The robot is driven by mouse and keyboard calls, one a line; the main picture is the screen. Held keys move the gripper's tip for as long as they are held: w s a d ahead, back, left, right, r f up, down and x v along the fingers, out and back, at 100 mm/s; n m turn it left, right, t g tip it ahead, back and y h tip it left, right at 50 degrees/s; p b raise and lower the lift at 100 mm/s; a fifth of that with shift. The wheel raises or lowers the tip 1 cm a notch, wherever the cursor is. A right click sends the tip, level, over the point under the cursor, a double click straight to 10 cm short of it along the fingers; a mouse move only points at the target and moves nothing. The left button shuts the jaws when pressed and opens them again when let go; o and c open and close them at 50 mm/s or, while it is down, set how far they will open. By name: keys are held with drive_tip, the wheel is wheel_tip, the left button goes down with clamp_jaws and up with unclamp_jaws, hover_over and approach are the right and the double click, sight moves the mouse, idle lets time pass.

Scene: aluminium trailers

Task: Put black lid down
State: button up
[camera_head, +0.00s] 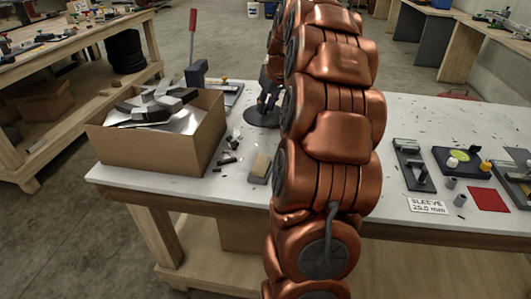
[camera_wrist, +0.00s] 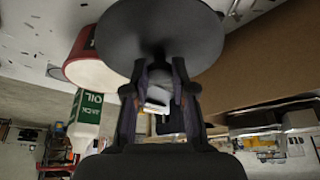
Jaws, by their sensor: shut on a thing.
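A round black lid (camera_wrist: 160,25) fills the top middle of the wrist view. My gripper (camera_wrist: 160,75) is shut on it, with both dark fingers at the lid's underside or grip in that view. In the head view the lid (camera_head: 262,118) shows as a dark disc low over the white table, right of the cardboard box. My gripper (camera_head: 268,92) is above it, partly hidden by my copper-coloured arm. I cannot tell whether the lid touches the table.
A cardboard box (camera_head: 150,140) of metal offcuts stands left of the lid. Small metal pieces and a tan block (camera_head: 260,165) lie nearer. A red container (camera_wrist: 95,70) and a white oil bottle (camera_wrist: 86,115) show beside the lid. Fixtures and a sleeve sign (camera_head: 427,205) are right.

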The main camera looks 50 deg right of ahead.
sight(272, 119)
drive_tip(key=shift+f+p, duration=0.55)
drive_tip(key=shift+f, duration=4.65)
drive_tip(key=shift+f, duration=0.15)
drive_tip(key=o, duration=0.9)
drive_tip(key=shift+o, duration=0.2)
drive_tip(key=shift+r, duration=0.25)
drive_tip(key=b+v, duration=0.1)
drive_tip(key=v, duration=1)
drive_tip(key=shift+s+a+r, duration=0.1)
drive_tip(key=shift+s+r, duration=0.1)
drive_tip(key=shift+r, duration=0.15)
